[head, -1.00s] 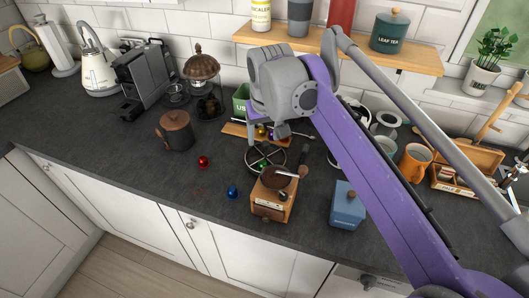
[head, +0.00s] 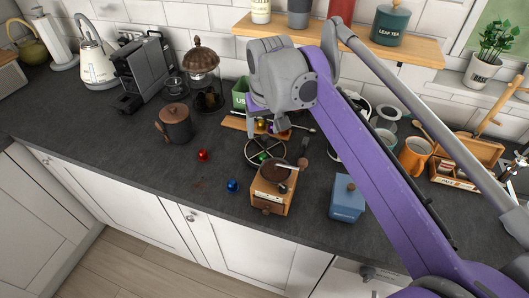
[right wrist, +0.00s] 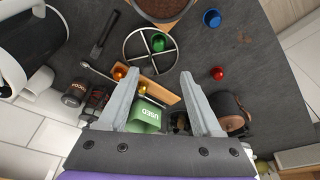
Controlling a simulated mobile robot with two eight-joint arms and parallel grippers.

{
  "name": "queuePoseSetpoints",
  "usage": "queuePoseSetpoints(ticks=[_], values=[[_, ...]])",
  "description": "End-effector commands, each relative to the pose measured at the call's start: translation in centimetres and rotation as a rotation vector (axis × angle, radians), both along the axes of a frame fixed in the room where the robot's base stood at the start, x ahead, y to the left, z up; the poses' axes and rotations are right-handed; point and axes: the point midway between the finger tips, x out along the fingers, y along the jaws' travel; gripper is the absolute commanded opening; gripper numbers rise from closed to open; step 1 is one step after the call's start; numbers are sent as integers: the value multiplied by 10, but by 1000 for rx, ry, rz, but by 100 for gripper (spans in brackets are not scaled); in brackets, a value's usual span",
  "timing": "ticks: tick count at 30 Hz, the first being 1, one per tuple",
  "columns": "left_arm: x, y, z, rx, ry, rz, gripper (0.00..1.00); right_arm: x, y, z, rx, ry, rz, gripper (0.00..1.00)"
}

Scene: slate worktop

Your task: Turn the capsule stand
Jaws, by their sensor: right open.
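The capsule stand (head: 251,143) is a low round wire ring with crossing spokes, lying on the dark worktop behind the wooden coffee grinder. A green capsule (right wrist: 158,43) sits in it. In the right wrist view the stand's ring (right wrist: 125,48) shows just beyond the fingertips. My right gripper (right wrist: 158,78) is open and empty, its two fingers spread toward the stand, apart from it in the picture. In the head view the right gripper (head: 266,112) hangs above and behind the stand, its fingers partly hidden by my wrist. My left gripper is not in view.
The wooden grinder (head: 270,197) stands close in front of the stand. A red capsule (head: 202,155) and a blue capsule (head: 232,186) lie loose to the left. Behind are a wooden board (right wrist: 165,88) with gold capsules and a green USED bin (right wrist: 148,118). The front-left worktop is clear.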

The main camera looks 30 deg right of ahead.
Motion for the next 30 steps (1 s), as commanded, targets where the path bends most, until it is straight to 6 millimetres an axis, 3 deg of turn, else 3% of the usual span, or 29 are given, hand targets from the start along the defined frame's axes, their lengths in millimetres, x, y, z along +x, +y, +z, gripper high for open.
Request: queuePoseSetpoints(ticks=[5, 15, 21, 26, 30], values=[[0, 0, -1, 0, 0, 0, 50, 2, -1, 1, 0, 6, 7, 61], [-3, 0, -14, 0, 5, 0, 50, 46, -27, 24, 10, 186, 232, 61], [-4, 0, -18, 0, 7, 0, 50, 56, -37, 27, 34, 259, 348, 61], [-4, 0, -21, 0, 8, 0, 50, 57, -39, 20, 39, 274, 372, 61], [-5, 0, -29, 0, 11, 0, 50, 56, -38, -2, 39, 274, 371, 61]])
